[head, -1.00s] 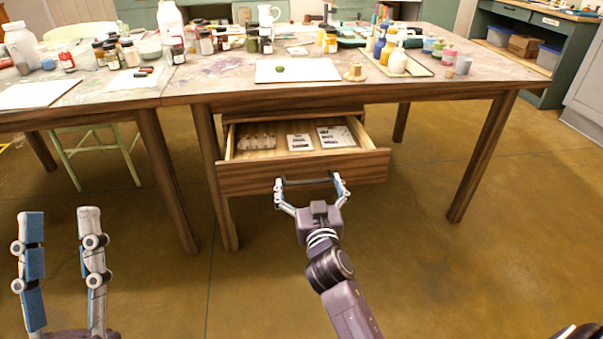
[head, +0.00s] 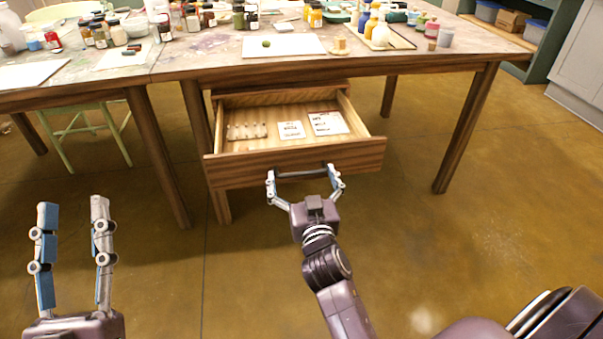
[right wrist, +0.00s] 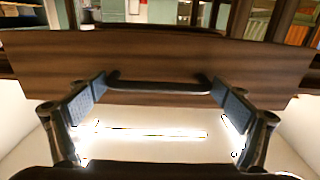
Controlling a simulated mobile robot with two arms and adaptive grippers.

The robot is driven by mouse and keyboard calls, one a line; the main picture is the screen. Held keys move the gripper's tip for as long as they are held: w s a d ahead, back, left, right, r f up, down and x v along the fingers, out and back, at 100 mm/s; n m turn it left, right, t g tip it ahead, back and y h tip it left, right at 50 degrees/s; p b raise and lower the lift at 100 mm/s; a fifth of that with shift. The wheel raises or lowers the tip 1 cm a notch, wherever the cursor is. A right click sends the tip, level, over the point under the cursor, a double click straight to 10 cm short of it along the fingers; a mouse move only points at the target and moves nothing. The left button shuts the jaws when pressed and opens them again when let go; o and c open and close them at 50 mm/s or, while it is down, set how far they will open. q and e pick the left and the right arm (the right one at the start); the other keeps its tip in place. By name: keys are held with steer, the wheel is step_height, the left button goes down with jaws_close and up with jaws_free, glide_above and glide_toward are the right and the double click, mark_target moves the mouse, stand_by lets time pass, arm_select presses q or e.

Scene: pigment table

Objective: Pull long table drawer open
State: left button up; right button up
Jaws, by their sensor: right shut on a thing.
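The long table drawer (head: 360,156) is pulled well out from under the table, with its wooden interior in view. It holds a tray of small pale items (head: 247,131) at the left and two white printed cards, a smaller one (head: 291,130) and a larger one (head: 328,123). My right gripper (head: 303,177) is shut on the dark bar handle (right wrist: 160,87) on the drawer front, with one finger at each end of the bar. My left gripper (head: 73,208) is open and empty, fingers upright, at the lower left, apart from the drawer.
The table (head: 215,70) carries jars, bottles and a white sheet (head: 284,46). Its wooden legs stand either side of the drawer. A light green chair (head: 90,131) is under the left table. The floor (head: 450,250) in front of the drawer is clear.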

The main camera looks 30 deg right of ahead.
steer(key=o, duration=1.4)
steer(key=shift+a, duration=0.1)
steer(key=shift+c, duration=0.2)
step_height(320, 180, up, 10)
steer(key=shift+r, duration=0.1)
